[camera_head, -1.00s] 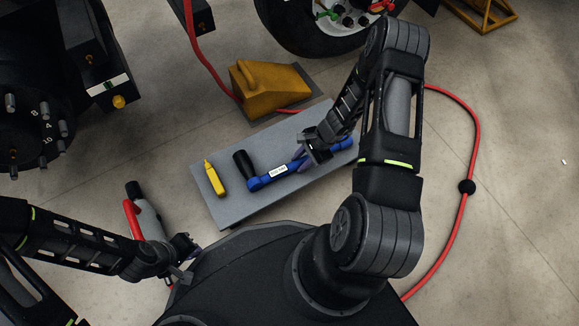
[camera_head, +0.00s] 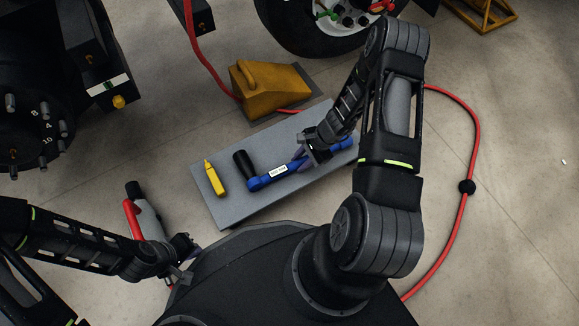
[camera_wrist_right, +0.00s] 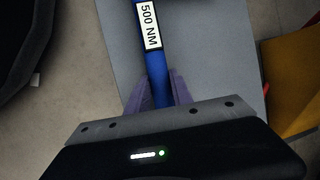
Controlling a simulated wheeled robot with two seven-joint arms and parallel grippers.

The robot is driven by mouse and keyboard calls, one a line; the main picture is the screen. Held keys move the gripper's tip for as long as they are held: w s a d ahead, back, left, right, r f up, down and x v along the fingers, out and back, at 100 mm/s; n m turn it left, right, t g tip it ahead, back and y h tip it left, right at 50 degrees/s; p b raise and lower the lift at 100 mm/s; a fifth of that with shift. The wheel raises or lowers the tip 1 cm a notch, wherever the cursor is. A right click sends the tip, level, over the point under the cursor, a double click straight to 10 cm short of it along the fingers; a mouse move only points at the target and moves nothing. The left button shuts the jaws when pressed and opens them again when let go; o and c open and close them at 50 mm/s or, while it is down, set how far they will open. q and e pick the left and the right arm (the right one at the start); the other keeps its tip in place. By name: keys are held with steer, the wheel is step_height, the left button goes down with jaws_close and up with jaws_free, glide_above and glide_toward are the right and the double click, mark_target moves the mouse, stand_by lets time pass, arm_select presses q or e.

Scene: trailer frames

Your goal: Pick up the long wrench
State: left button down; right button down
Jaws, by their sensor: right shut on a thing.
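The long wrench (camera_head: 264,181) is blue with a black handle end and a white label. It lies along the grey board (camera_head: 235,212) in the head view. My right gripper (camera_head: 303,156) is shut on the wrench's blue shaft. In the right wrist view the shaft (camera_wrist_right: 157,75), labelled "500 NM", runs between the purple-grey fingers of the right gripper (camera_wrist_right: 160,90).
A yellow marker-like tool (camera_head: 214,178) lies on the board left of the wrench. A yellow wheel chock (camera_head: 268,90) stands behind the board. A grey and red tool (camera_head: 147,217) lies beside my left arm. A red hose (camera_head: 474,130) curves across the floor at right.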

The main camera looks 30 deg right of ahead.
mark_target(301, 161)
arm_select(q)
steer(key=shift+r, duration=0.1)
arm_select(e)
steer(key=shift+r, duration=0.1)
